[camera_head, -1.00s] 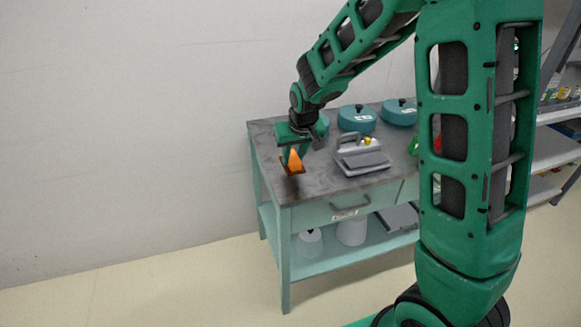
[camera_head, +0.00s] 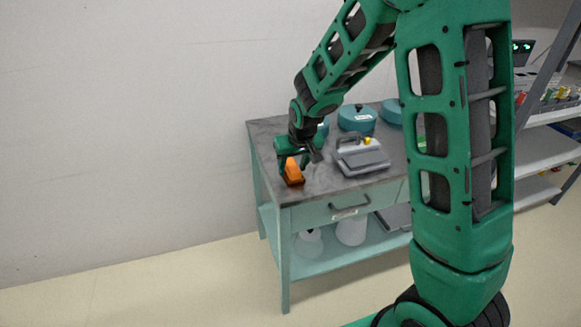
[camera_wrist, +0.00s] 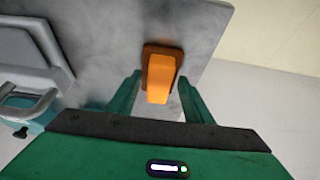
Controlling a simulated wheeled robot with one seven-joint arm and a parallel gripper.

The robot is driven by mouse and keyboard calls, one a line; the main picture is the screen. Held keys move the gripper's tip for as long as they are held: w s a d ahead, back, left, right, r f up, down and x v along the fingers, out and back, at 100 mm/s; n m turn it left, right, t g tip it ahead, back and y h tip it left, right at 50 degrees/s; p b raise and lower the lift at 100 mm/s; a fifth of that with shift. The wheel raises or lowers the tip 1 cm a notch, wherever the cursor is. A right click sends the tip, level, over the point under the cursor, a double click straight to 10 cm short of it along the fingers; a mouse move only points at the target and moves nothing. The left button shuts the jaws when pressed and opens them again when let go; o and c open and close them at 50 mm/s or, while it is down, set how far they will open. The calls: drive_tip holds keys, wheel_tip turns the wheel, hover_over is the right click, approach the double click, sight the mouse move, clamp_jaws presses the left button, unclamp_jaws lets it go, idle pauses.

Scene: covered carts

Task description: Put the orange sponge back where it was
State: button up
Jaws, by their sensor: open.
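The orange sponge (camera_head: 292,167) stands on the grey top of the cart (camera_head: 325,187), near its left front corner. It has a darker brown-orange part at its base. The wrist view shows the orange sponge (camera_wrist: 160,78) ahead of and between the two fingers. My gripper (camera_head: 297,163) is open just above and behind the sponge, and gaps show between the fingers and the sponge in the wrist view (camera_wrist: 159,82). My gripper hides part of the cart top behind the sponge.
A grey handled device (camera_head: 360,158) stands right of my gripper. Teal round lidded pots (camera_head: 356,119) stand behind it. White containers (camera_head: 351,231) sit on the lower shelf. A shelf rack (camera_head: 545,150) stands at the right. Bare cart top lies in front of the device.

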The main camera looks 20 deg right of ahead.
drive_tip(key=v, duration=1.2)
drive_tip(key=s+d+r+m+g+h, duration=0.1)
drive_tip(key=s+d+r+m+g, duration=0.15)
drive_tip(key=s+d, duration=1.25)
drive_tip(key=s+d+f+m+g+y, duration=0.1)
drive_tip(key=s+m, duration=0.3)
drive_tip(key=s, duration=1.5)
drive_tip(key=shift+d+g, duration=0.45)
drive_tip(key=shift+w, duration=0.1)
